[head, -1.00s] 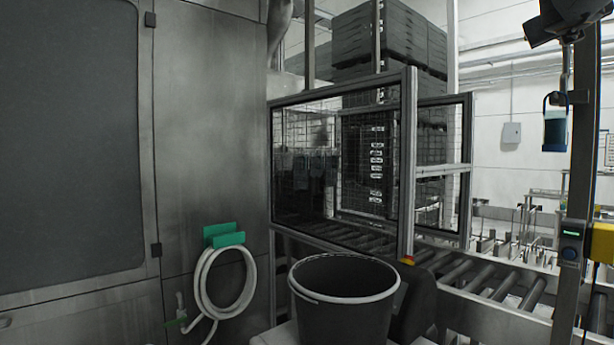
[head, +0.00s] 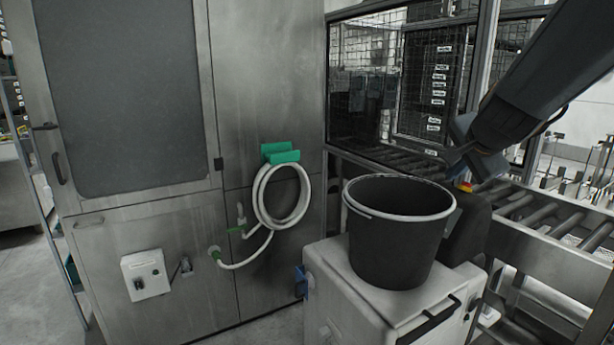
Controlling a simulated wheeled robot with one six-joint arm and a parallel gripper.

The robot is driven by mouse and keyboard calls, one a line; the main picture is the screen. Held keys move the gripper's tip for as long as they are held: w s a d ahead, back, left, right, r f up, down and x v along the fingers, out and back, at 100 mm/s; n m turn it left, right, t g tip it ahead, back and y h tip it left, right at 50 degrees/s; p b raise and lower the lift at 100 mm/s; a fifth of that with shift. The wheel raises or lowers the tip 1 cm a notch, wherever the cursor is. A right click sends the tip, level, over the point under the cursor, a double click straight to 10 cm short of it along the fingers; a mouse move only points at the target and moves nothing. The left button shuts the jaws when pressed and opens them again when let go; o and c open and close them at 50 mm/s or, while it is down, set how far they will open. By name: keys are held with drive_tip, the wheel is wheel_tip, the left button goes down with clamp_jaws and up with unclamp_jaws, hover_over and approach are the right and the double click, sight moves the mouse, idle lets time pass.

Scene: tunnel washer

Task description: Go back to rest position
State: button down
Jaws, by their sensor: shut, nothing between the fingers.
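My arm comes in from the upper right of the head view. My gripper (head: 456,156) is at its lower end, dark and small in the picture. It is shut and empty. It appears above and to the right of the black bucket (head: 396,240), in front of the roller conveyor. I see no contact with the bucket. The bucket stands upright on a white wheeled box (head: 345,292).
A steel washer cabinet (head: 262,85) fills the left and middle. A white hose (head: 262,195) hangs coiled on a green holder (head: 281,153). A glazed guard frame and roller conveyor (head: 567,217) are at the right. Floor shows at the lower left.

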drive_tip(key=s+a+f+n+g+y, duration=0.1)
drive_tip(key=s+a+f+n+g, duration=0.3)
drive_tip(key=s+a+f+n, duration=0.5)
drive_tip(key=s+a+f+n+g+y, duration=0.1)
drive_tip(key=s+a+f+n+g, duration=0.35)
drive_tip(key=s+f, duration=0.8)
wheel_tip(320, 180, down, 13)
drive_tip(key=a+n+b, duration=0.1)
drive_tip(key=b, duration=0.9)
drive_tip(key=shift+w+r+g, duration=0.15)
drive_tip(key=shift+w+g, duration=0.1)
drive_tip(key=shift+g, duration=0.1)
drive_tip(key=shift+a+n, duration=0.1)
drive_tip(key=shift+n, duration=0.15)
